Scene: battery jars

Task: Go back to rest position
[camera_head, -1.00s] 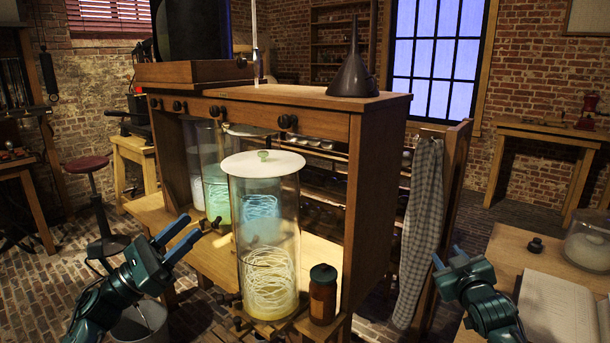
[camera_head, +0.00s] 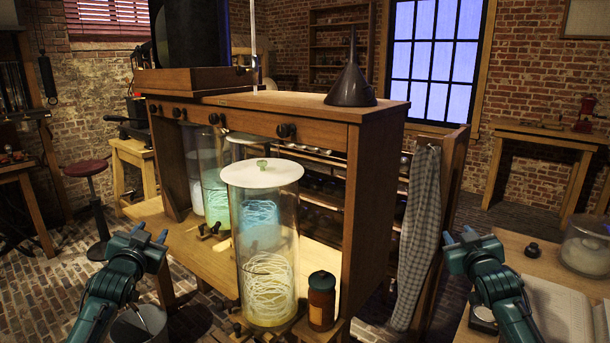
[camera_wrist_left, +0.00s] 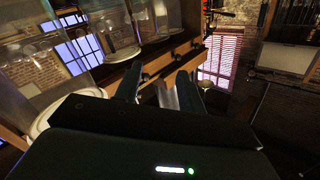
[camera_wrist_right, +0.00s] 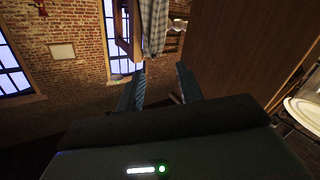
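My left gripper (camera_head: 150,233) is held up at the left, in front of the wooden bench and apart from the jars. Its two fingers stand apart with nothing between them, as the left wrist view (camera_wrist_left: 158,85) also shows. My right gripper (camera_head: 458,236) is held up at the right, beside the hanging checked cloth. Its fingers are apart and empty in the right wrist view (camera_wrist_right: 160,78). A large glass jar (camera_head: 268,235) with a white lid (camera_head: 262,172) and coiled pale strands stands at the bench front. A brown bottle with a dark cap (camera_head: 322,300) stands beside it.
More glass jars (camera_head: 215,180) stand behind on the bench's lower shelf. A dark funnel (camera_head: 350,80) sits on the bench top (camera_head: 270,103). The checked cloth (camera_head: 417,235) hangs at the bench's right. A table with an open book (camera_head: 560,310) is at the right; a bucket (camera_head: 138,322) is below my left arm.

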